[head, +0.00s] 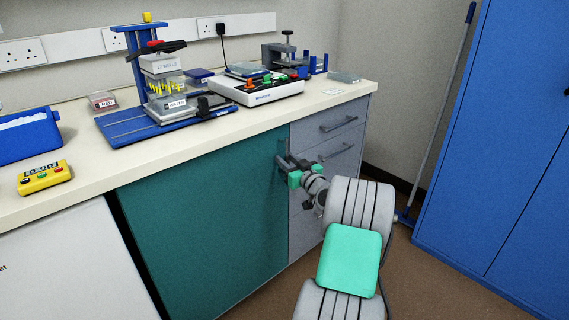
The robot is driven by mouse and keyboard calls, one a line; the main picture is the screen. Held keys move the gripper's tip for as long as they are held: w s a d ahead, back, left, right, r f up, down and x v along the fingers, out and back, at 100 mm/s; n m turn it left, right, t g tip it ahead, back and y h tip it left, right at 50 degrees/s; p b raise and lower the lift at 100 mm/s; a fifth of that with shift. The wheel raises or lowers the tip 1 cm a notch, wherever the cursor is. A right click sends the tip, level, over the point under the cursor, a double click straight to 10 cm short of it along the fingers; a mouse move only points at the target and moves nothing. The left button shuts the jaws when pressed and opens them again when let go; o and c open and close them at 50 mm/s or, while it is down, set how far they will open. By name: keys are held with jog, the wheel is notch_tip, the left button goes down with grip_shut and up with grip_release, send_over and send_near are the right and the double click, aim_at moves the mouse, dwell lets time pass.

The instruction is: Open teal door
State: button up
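The teal door (205,225) is a flat cabinet front under the bench, left of a grey drawer unit. It looks shut, flush with the cabinet front. My gripper (285,168) is at the door's upper right edge, by the seam with the drawers. Its dark fingers reach toward the door's face. I cannot tell whether the fingers are apart, closed, or touching the door.
The worktop (75,182) above holds a blue pipette stand (150,62), a white device (256,90), a yellow timer (44,178) and a blue box (25,138). Grey drawers (328,150) adjoin the door's right edge. A blue cabinet (500,150) stands at right.

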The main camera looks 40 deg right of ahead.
jog(key=shift+c, duration=0.4)
grip_shut()
dwell(0.9)
